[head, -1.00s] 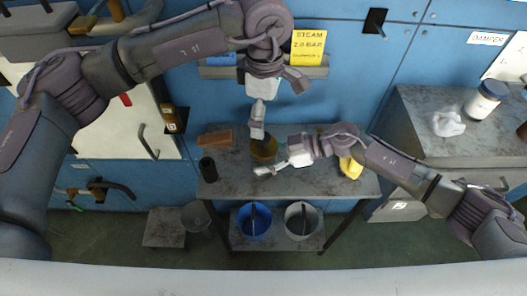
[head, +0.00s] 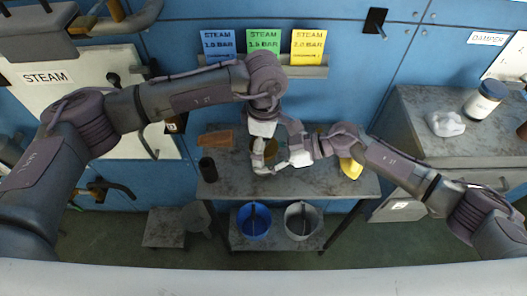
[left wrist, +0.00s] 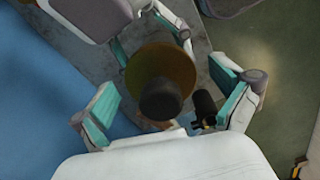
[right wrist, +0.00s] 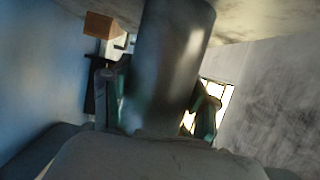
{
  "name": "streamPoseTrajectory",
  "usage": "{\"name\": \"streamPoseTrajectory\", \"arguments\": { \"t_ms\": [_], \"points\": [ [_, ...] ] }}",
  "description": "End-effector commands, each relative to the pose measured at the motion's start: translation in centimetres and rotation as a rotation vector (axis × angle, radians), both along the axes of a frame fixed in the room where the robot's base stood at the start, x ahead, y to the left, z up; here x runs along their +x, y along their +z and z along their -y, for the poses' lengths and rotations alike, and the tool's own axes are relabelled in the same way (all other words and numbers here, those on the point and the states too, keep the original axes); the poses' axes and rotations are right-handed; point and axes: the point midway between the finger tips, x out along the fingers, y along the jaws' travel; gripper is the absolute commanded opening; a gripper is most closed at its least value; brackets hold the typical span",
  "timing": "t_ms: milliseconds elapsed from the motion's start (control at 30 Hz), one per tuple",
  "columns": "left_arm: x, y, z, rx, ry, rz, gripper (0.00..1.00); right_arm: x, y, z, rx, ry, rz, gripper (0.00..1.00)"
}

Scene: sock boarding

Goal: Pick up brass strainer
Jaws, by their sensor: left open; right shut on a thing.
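The brass strainer (head: 270,147) is over the back of the grey table, mostly hidden behind my grippers in the head view. In the left wrist view it is a round brownish-brass disc (left wrist: 150,62) with a dark cylindrical part (left wrist: 160,100) in front. My right gripper (head: 288,150) is shut on it from the right. A dark metallic cylindrical surface (right wrist: 172,60) fills the space between its fingers in the right wrist view. My left gripper (head: 264,162) is open, its fingers spread to either side of the strainer. I cannot tell whether it touches.
A black can (head: 208,169) and a brown block (head: 215,139) are on the table's left; a yellow thing (head: 350,168) is on its right. A blue bucket (head: 254,220) and a grey bucket (head: 303,221) sit on the lower shelf. Steam cards (head: 263,40) stand behind.

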Motion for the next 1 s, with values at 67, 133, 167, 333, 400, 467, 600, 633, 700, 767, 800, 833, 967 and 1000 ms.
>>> {"name": "streamPoseTrajectory", "arguments": {
  "t_ms": [67, 133, 167, 333, 400, 467, 600, 633, 700, 767, 800, 833, 967, 1000],
  "points": [
    [0.0, 0.0, 0.0, 0.0, 0.0, 0.0, 1.0, 0.1, 0.1, 0.0, 0.001, -0.001, 0.001, 0.14],
    [0.0, 0.0, 0.0, 0.0, 0.0, 0.0, 0.9, 0.1, 0.1, 0.0, 0.001, -0.001, 0.001, 0.14],
    [0.0, 0.0, 0.0, 0.0, 0.0, 0.0, 0.85, 0.1, 0.1, 0.0, 0.001, -0.001, 0.001, 0.14],
    [0.0, 0.1, 0.0, 0.0, 0.0, 0.0, 0.57, 0.1, 0.1, 0.0, 0.001, -0.001, 0.001, 0.14],
    [0.0, 0.1, 0.0, 0.0, 0.0, 0.0, 0.45, 0.1, 0.1, 0.0, 0.001, -0.001, 0.001, 0.14],
    [0.0, 0.1, 0.0, 0.0, 0.0, 0.0, 0.35, 0.1, 0.1, 0.0, 0.001, -0.001, 0.001, 0.14],
    [0.0, 0.1, 0.0, -0.001, 0.0, 0.001, 0.23, 0.1, 0.1, 0.0, 0.001, -0.001, 0.001, 0.14],
    [0.0, 0.1, 0.0, -0.001, 0.0, 0.001, 0.23, 0.1, 0.1, 0.0, 0.001, -0.001, 0.001, 0.14],
    [0.0, 0.1, 0.0, -0.001, 0.0, 0.001, 0.23, 0.1, 0.1, 0.0, 0.001, -0.001, 0.001, 0.14],
    [0.0, 0.2, 0.0, -0.001, 0.0, 0.001, 0.23, 0.1, 0.1, 0.0, 0.001, -0.001, 0.001, 0.14],
    [0.0, 0.3, 0.0, -0.001, 0.0, 0.002, 0.23, 0.0, 0.1, 0.0, 0.001, -0.001, 0.001, 0.14],
    [0.0, 0.5, 0.1, -0.001, 0.0, 0.002, 0.23, 0.0, 0.1, 0.0, 0.001, -0.001, 0.001, 0.14],
    [0.1, 1.9, 0.1, -0.002, -0.001, 0.005, 0.23, 0.0, 0.1, 0.0, 0.001, -0.001, 0.001, 0.14],
    [0.1, 2.7, 0.1, -0.003, -0.001, 0.006, 0.23, 0.0, 0.1, 0.0, 0.001, -0.001, 0.001, 0.14]
  ]
}}
